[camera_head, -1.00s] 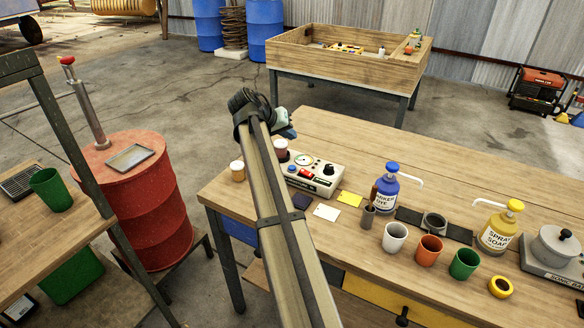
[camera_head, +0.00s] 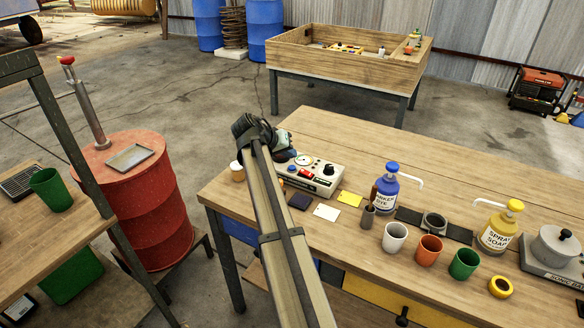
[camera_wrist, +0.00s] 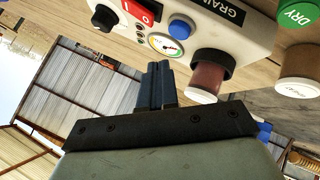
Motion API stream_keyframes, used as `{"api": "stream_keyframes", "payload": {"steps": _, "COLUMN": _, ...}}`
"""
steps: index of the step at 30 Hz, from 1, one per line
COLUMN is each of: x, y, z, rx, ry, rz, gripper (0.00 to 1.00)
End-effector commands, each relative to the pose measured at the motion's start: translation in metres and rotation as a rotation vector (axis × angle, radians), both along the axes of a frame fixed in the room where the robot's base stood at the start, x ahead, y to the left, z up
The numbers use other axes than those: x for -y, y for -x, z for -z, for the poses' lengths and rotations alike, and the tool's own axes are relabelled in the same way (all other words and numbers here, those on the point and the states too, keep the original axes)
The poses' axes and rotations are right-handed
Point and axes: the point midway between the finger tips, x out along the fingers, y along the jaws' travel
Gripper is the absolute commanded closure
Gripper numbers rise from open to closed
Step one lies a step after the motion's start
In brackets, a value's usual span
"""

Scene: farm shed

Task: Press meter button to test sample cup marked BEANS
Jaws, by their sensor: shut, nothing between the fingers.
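The grain meter (camera_head: 322,184) stands on the bench's left part. In the wrist view it carries a blue button (camera_wrist: 181,26), a round gauge (camera_wrist: 165,44), a red switch and a black knob. A cup with reddish-brown contents (camera_wrist: 208,76) sits in the meter's dark holder; its marking does not show. Another cup (camera_wrist: 298,92) stands beside the meter, its lettering too small to read; a pale cup also shows in the head view (camera_head: 237,171). My gripper (camera_wrist: 160,72) is shut and empty, its tips close to the gauge and short of the blue button. Contact cannot be told.
Dark, white (camera_head: 326,211) and yellow (camera_head: 349,199) cards lie before the meter. A blue pump bottle (camera_head: 384,192), several coloured cups and a yellow soap bottle (camera_head: 498,232) stand to the right. A green DRY disc (camera_wrist: 298,18) shows in the wrist view. The bench behind the meter is clear.

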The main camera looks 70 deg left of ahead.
Motion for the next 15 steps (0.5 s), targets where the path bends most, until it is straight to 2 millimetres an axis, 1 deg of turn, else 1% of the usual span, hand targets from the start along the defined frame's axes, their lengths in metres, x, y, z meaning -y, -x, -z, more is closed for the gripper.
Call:
{"api": "stream_keyframes", "payload": {"steps": 3, "x": 0.0, "y": 0.0, "z": 0.012, "rx": 0.0, "ry": 0.0, "rz": 0.0, "gripper": 1.0}}
{"api": "stream_keyframes", "payload": {"steps": 6, "x": 0.0, "y": 0.0, "z": 0.017, "rx": 0.0, "ry": -0.001, "rz": 0.001, "gripper": 1.0}}
{"api": "stream_keyframes", "payload": {"steps": 15, "x": 0.0, "y": 0.0, "z": 0.019, "rx": 0.0, "ry": -0.001, "rz": 0.001, "gripper": 1.0}}
